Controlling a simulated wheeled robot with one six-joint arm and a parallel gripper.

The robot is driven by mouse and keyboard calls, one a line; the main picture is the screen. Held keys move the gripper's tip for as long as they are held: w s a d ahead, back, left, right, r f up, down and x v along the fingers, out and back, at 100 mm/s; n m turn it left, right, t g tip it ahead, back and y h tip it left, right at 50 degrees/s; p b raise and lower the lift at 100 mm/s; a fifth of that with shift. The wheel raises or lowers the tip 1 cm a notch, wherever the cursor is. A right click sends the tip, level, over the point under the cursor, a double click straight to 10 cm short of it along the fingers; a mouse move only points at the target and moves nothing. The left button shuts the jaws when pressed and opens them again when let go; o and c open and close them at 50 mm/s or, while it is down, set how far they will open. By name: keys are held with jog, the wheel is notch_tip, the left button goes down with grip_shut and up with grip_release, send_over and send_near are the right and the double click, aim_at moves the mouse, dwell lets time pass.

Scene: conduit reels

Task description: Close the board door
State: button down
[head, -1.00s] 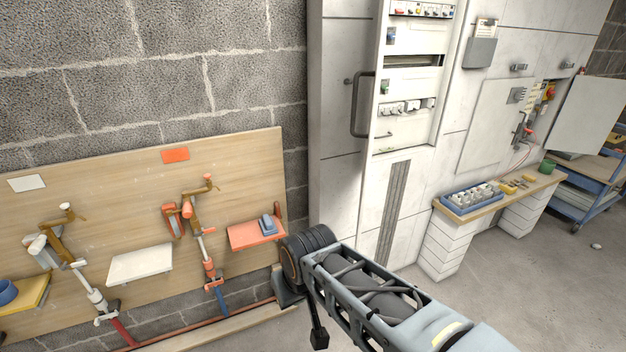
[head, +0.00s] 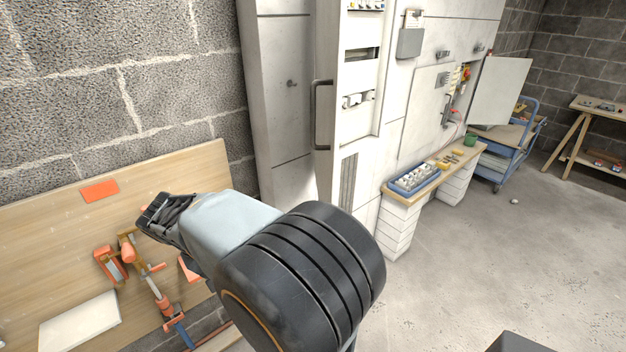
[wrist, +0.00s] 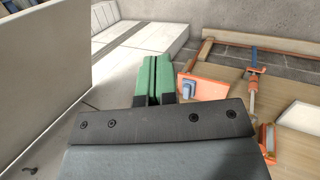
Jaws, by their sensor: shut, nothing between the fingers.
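The tall grey-white electrical board (head: 362,120) stands behind my arm, with rows of switches and breakers showing. A pale upright panel with a dark bar handle (head: 321,115) stands at its left side, seen nearly edge-on; it looks like the board door, standing open. Its lower part is partly hidden by my arm. My gripper (head: 163,215) is out to the left of the handle, apart from it, in front of the wooden wall board. In the wrist view its green fingers (wrist: 153,80) are together and empty. A large pale panel (wrist: 45,70) fills the left there, apart from the fingers.
The wooden tool board (head: 60,250) with orange clamps and shelves is close beneath my gripper. A bench with a blue tray (head: 412,180), a smaller open white door (head: 500,90) and a blue trolley (head: 510,150) are at right.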

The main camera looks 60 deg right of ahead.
jog(key=w+d+r+m+g+h+p, duration=0.2)
jog(key=d+r+m+g+h, duration=0.1)
jog(key=d+g, duration=0.3)
jog(key=w+d+r+m+g+h+p, duration=0.2)
jog(key=d+r+m+g+h, duration=0.15)
jog(key=d, duration=0.55)
jog(key=m+g+p, duration=0.1)
jog(key=g+p, duration=0.1)
send_near(328, 188)
jog(key=shift+y, duration=0.25)
jog(key=x, duration=0.5)
jog(key=shift+s+d, duration=0.1)
jog(key=shift+d, duration=0.45)
jog(key=shift+p+x, duration=0.3)
jog(key=shift+x, duration=0.6)
jog(key=shift+f, duration=0.1)
